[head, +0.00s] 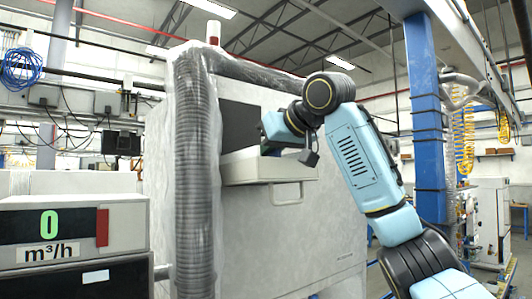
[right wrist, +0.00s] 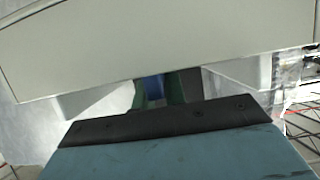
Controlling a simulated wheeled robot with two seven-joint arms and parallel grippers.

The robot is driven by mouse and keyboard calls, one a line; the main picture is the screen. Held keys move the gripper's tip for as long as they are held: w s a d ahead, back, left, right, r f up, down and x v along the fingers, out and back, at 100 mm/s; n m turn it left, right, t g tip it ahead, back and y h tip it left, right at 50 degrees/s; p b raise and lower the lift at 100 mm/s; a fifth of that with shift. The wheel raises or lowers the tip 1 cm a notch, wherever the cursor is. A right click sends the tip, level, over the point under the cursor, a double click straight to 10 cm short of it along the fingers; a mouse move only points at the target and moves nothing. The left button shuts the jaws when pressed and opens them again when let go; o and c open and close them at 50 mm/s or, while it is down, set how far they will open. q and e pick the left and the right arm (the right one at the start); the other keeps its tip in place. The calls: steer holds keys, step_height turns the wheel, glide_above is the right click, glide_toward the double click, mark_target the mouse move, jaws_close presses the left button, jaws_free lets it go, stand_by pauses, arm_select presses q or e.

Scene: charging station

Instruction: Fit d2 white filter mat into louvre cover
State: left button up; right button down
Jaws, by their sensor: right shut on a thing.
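My right gripper (right wrist: 157,90) is at the front of the pale cabinet, just above a beige box-like ledge in the head view (head: 268,170). In the right wrist view its green fingers are shut on a small blue part (right wrist: 153,88), mostly hidden. A large flat beige panel (right wrist: 170,45) fills the top of that view and covers the fingertips. I cannot tell whether this panel is the louvre cover, or whether the blue part is joined to it. I cannot make out the white filter mat. My left gripper is not in view.
The cabinet (head: 245,240) has a dark window (head: 240,117), a metal handle (head: 287,193) and a plastic-wrapped ribbed hose (head: 196,170) down its left edge. A display reading 0 m³/h (head: 70,230) stands at front left. A blue post (head: 425,110) rises at right.

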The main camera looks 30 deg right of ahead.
steer(key=shift+f+b, duration=0.45)
steer(key=shift+f, duration=0.2)
steer(key=c, duration=1.4)
jaws_free()
steer(key=shift+o, duration=0.2)
steer(key=shift+s, duration=0.15)
steer(key=b+v, duration=0.2)
steer(key=v, duration=1.1)
steer(key=shift+r, duration=0.15)
